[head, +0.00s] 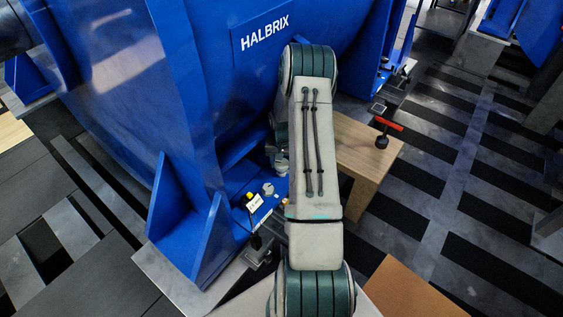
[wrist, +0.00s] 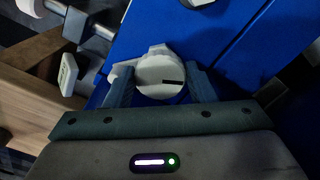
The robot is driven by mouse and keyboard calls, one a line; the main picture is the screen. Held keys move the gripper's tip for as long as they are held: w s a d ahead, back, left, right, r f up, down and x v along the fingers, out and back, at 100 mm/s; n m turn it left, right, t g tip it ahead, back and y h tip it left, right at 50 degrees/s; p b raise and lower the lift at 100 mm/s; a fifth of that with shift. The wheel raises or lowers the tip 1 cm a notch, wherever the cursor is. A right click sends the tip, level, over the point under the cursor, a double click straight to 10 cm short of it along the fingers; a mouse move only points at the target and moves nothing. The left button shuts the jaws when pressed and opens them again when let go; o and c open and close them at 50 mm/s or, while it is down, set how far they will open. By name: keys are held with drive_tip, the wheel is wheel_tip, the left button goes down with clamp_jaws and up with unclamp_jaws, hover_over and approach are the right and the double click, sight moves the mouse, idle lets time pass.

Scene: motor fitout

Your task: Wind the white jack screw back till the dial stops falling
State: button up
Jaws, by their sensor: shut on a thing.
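In the wrist view, a round white knob with a black mark on its face, which looks like the head of the white jack screw (wrist: 153,72), sits against the blue motor foot. My gripper (wrist: 160,80) has one dark finger on each side of the knob and is shut on it. A pale, flat-faced part (wrist: 67,73) stands on the left and may be the dial, seen nearly edge-on. I cannot read it.
The large blue motor (head: 120,70) fills the left of the head view. A wooden block (head: 355,150) and a red-handled clamp (head: 388,124) are to the right. Striped floor lies beyond.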

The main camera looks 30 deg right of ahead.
drive_tip(key=n, duration=0.3)
drive_tip(key=shift+d, duration=0.1)
drive_tip(key=o, duration=1)
drive_tip(key=shift+r, duration=0.15)
wheel_tip(320, 180, up, 12)
drive_tip(key=shift+f+p, duration=0.1)
drive_tip(key=shift+p, duration=1.05)
